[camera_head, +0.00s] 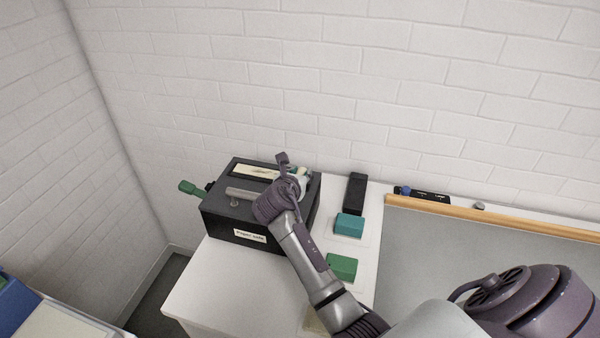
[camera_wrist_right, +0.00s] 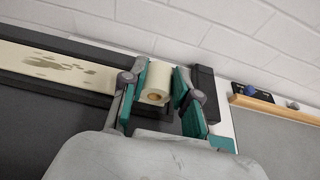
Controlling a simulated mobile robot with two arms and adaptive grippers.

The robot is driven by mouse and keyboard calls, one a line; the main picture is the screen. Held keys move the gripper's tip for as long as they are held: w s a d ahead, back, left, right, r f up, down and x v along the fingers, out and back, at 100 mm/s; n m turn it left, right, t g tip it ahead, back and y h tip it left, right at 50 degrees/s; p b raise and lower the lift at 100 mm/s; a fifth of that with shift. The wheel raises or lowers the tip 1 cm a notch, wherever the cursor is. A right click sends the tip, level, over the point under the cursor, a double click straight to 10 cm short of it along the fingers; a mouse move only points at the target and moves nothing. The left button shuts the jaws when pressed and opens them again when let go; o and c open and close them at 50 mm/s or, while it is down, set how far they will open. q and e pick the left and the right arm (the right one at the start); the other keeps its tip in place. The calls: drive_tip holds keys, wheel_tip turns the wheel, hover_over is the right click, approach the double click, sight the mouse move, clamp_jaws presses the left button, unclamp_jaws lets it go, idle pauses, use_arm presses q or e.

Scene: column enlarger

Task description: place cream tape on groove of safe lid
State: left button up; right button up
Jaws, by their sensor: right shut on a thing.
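The black safe (camera_head: 222,222), labelled "Paper safe", stands on the white table with its lid down. A long cream strip with dark patches (camera_head: 252,171) lies along the lid's groove; it also shows in the wrist view (camera_wrist_right: 55,67). My right gripper (camera_head: 296,174) is over the right end of the lid. In the wrist view the right gripper (camera_wrist_right: 160,80) is shut on the cream tape (camera_wrist_right: 157,82), a roll held between its teal pads. Whether the roll touches the lid cannot be told. My left gripper is out of view.
A grey bar handle (camera_head: 242,194) is on the lid, and a green handle (camera_head: 190,187) sticks out left. A black block (camera_head: 356,193), a teal block (camera_head: 349,224) and a green block (camera_head: 342,266) stand right of the safe. A wood-edged grey surface (camera_head: 450,240) lies further right.

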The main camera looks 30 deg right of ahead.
drive_tip(key=o, duration=0.6)
drive_tip(key=shift+f, duration=0.2)
drive_tip(key=o, duration=0.4)
drive_tip(key=shift+o, duration=0.2)
drive_tip(key=shift+r, duration=0.2)
drive_tip(key=b+v, duration=0.1)
drive_tip(key=v, duration=1.1)
drive_tip(key=shift+r+b, duration=0.1)
drive_tip(key=shift+b, duration=0.25)
drive_tip(key=shift+a, duration=0.1)
